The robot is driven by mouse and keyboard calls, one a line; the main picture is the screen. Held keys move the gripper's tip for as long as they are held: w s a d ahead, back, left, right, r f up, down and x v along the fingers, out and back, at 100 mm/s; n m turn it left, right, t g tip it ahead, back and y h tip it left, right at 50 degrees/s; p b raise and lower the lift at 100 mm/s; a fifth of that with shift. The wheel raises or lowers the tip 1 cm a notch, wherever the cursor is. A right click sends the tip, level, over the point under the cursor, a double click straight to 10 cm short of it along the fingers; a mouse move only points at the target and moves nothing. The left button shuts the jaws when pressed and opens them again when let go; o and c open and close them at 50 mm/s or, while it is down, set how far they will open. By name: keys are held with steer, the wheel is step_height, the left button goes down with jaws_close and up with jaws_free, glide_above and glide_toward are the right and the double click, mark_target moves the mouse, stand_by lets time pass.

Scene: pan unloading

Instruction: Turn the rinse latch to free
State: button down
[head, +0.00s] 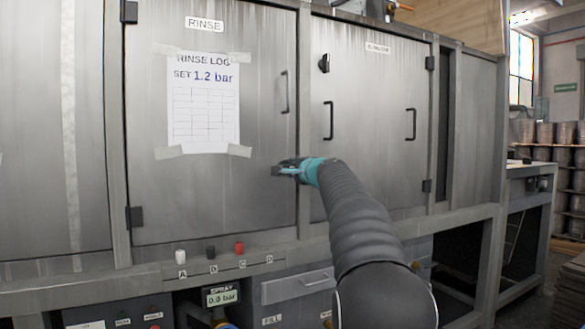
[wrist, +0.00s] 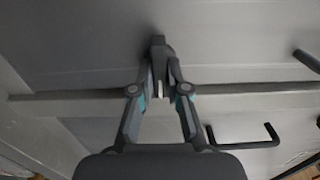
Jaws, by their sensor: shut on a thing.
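The rinse door (head: 262,120) is the left cabinet door under the RINSE label, and it is closed. The rinse latch (head: 276,170) is a small dark piece at the door's lower right edge, beside the post. My gripper (head: 288,168) reaches it from the right. In the wrist view my gripper (wrist: 159,82) has both fingers closed on the dark latch (wrist: 157,42). The fingers hide part of the latch, so its exact angle is hard to tell.
A rinse log sheet (head: 203,103) is taped to the door, with a door handle (head: 284,92) to its right. The neighbouring door (head: 370,85) carries a dark latch (head: 324,63) and two handles. Below are small knobs (head: 211,252) and a spray gauge (head: 221,296) reading 0.0 bar.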

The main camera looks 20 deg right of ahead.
stand_by(0.3)
steer(key=c, duration=1.2)
jaws_free()
steer(key=shift+o, duration=0.2)
steer(key=s, duration=1.2)
steer(key=shift+d, duration=0.2)
